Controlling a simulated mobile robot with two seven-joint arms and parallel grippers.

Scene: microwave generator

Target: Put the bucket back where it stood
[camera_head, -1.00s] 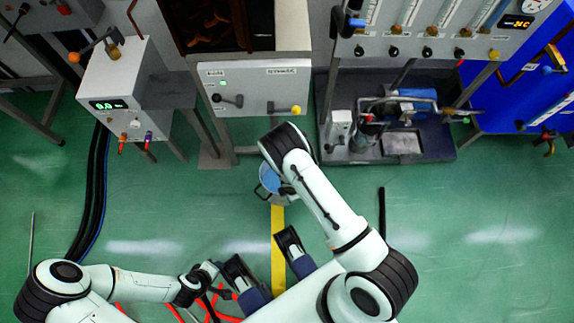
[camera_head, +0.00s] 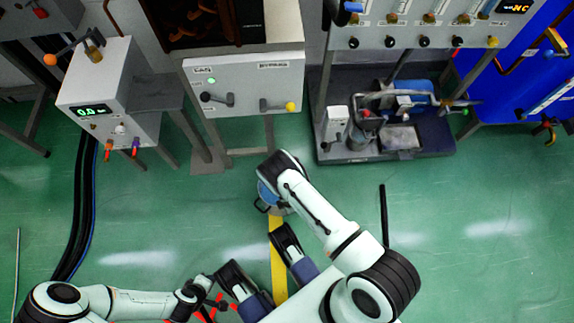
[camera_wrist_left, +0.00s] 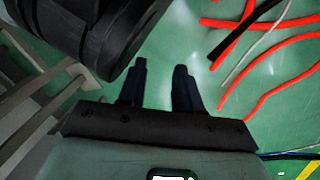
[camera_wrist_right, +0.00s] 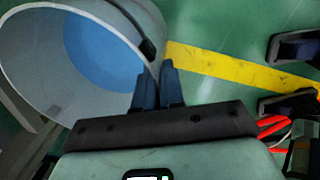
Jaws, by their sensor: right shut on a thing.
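The bucket (camera_head: 267,191) is a pale grey pail with blue inside. In the head view it is mostly hidden under my right arm, above the far end of the yellow floor line. In the right wrist view the bucket (camera_wrist_right: 35,75) is large at the upper left, its open mouth and blue interior showing. My right gripper (camera_wrist_right: 157,82) is shut on the bucket at its near rim. I cannot tell whether the bucket touches the floor. My left gripper (camera_wrist_left: 160,80) is open and empty, fingers apart above green floor.
A yellow line (camera_head: 278,262) runs along the floor. A grey cabinet (camera_head: 245,85) and a dark pump base (camera_head: 390,145) stand ahead. Red hoses (camera_wrist_left: 280,92) lie near my left gripper. A black bar (camera_head: 384,215) is at the right. Open floor lies further right.

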